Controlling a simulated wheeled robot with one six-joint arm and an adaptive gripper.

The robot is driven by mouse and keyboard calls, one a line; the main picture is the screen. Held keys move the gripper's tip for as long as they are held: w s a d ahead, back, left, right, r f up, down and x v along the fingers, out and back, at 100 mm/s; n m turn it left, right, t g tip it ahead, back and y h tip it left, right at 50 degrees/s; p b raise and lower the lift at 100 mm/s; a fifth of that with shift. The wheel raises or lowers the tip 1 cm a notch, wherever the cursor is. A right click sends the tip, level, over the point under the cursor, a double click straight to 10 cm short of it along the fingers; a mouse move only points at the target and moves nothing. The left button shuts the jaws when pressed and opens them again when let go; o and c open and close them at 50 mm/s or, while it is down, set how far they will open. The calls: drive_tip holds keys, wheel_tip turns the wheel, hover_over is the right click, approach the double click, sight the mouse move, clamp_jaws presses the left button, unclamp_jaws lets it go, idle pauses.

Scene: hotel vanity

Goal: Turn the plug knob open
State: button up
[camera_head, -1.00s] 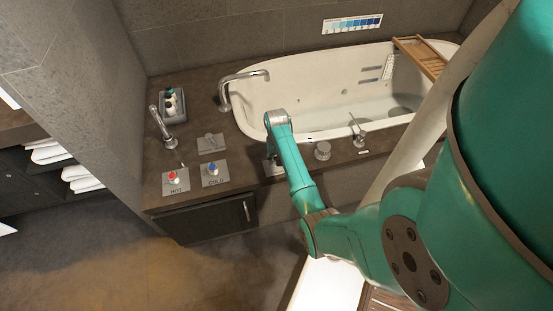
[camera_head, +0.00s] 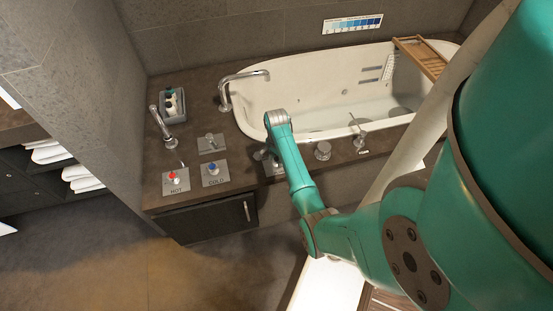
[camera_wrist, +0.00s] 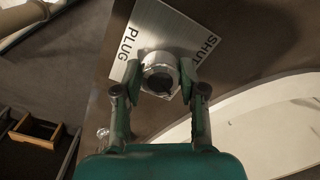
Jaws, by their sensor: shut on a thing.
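The plug knob (camera_wrist: 160,75) is a round grey metal knob on a light metal plate (camera_wrist: 165,28) marked PLUG and SHUT. In the wrist view the fingers of my gripper (camera_wrist: 160,80) close on it from both sides. The knob's pointer direction is hard to make out. In the head view my gripper (camera_head: 272,158) reaches down to the tub's front ledge. My wrist hides most of the knob and plate there.
The white bathtub (camera_head: 300,122) lies just behind. Metal controls (camera_head: 322,150) stand to the right on the ledge. HOT (camera_head: 175,179) and COLD (camera_head: 213,170) knobs are at the left, with a tap (camera_head: 165,125) and a bottle tray (camera_head: 172,105) beyond.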

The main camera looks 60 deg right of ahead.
drive_tip(key=shift+m, duration=1.3)
drive_tip(key=o, duration=1.1)
drive_tip(key=shift+o, duration=0.2)
wheel_tip(320, 180, up, 12)
